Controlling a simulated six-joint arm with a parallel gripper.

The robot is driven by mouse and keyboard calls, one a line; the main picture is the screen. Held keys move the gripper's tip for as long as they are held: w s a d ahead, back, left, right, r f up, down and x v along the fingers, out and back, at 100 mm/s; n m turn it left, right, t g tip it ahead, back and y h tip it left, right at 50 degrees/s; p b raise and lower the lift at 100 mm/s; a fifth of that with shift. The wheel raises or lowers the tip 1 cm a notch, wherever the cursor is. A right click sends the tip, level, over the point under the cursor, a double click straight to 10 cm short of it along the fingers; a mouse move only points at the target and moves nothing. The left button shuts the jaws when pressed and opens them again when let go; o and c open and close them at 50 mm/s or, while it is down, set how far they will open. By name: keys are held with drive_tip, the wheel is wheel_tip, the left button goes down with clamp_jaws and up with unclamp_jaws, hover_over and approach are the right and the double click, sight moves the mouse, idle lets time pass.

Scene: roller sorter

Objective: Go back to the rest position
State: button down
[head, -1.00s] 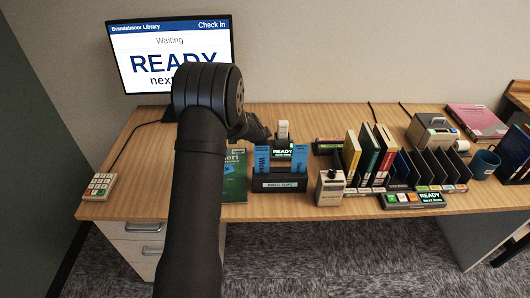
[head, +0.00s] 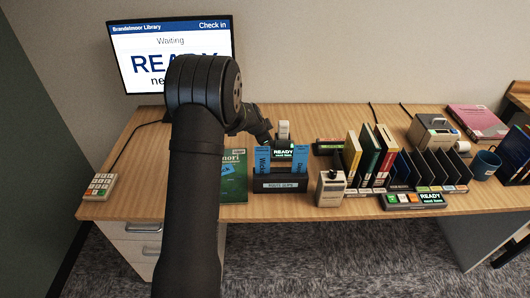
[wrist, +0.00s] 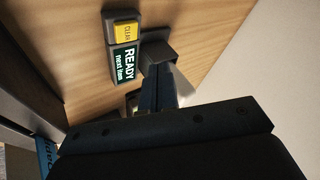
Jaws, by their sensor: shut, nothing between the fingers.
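My gripper (head: 265,134) hangs above the desk behind the blue-card holder, partly hidden by my arm. In the wrist view its narrow dark fingers (wrist: 160,84) are together, with nothing seen between them. They point towards a dark block beside a small READY display (wrist: 126,64) with a yellow button.
The desk (head: 140,195) carries a monitor (head: 122,62), a keypad (head: 100,186), a green book (head: 234,188), a holder of blue cards (head: 280,184), a small beige device (head: 330,188), upright books (head: 368,155) and a blue mug (head: 484,164). The front left is clear.

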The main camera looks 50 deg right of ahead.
drive_tip(key=shift+f, duration=0.55)
wheel_tip(320, 180, up, 5)
drive_tip(key=shift+f, duration=0.1)
